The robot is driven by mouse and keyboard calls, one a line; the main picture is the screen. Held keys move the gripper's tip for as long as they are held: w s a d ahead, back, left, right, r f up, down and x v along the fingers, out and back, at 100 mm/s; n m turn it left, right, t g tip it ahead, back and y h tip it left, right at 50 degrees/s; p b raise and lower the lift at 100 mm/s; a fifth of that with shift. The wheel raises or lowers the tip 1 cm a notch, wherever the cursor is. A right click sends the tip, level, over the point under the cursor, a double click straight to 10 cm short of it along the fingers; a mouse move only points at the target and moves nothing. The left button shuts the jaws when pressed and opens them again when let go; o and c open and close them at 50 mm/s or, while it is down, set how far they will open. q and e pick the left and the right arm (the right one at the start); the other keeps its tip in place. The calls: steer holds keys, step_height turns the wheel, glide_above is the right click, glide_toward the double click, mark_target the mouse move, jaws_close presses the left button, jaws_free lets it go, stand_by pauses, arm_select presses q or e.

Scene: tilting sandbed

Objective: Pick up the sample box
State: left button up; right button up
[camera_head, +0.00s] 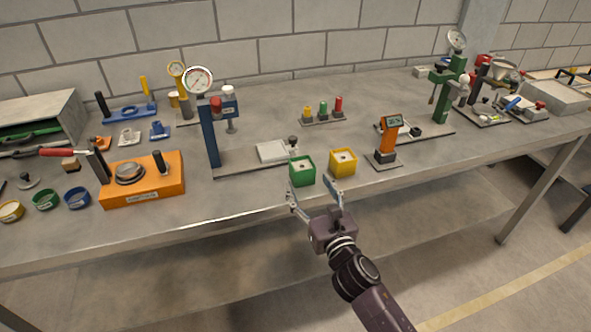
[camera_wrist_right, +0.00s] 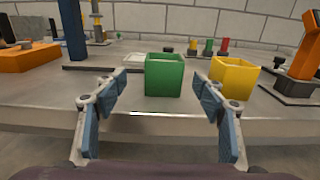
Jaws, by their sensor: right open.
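Two small open-topped boxes stand near the front edge of the workbench: a green box (camera_head: 302,173) and a yellow box (camera_head: 343,164) to its right. I cannot tell which one is the sample box. My right gripper (camera_head: 312,191) is open and empty at the bench's front edge, just short of the boxes. In the right wrist view the green box (camera_wrist_right: 164,76) shows between the spread fingers, a little beyond them. The yellow box (camera_wrist_right: 232,78) is partly behind the right finger there. My left gripper is not in view.
The workbench (camera_head: 250,200) carries a blue gauge stand (camera_head: 210,130) left of the boxes and an orange device (camera_head: 388,135) to the right. An orange block (camera_head: 142,185) stands further left. Behind the boxes is a rack with coloured knobs (camera_head: 322,115). Bench between is mostly clear.

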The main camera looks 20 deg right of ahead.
mark_target(306, 175)
steer(key=shift+w+d, duration=0.2)
steer(key=shift+w, duration=0.8)
steer(key=shift+w+r, duration=0.1)
steer(key=shift+w, duration=0.15)
steer(key=shift+w+r+p, duration=0.1)
steer(key=shift+w+p, duration=0.1)
steer(key=shift+p, duration=0.15)
steer(key=w, duration=0.3)
steer(key=shift+w+p, duration=0.35)
steer(key=shift+w+f, duration=0.2)
steer(key=shift+w, duration=0.3)
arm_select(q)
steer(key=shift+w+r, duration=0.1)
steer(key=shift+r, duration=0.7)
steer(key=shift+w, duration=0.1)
arm_select(e)
steer(key=shift+c, duration=0.7)
steer(key=shift+r, duration=0.1)
steer(key=c, duration=1.3)
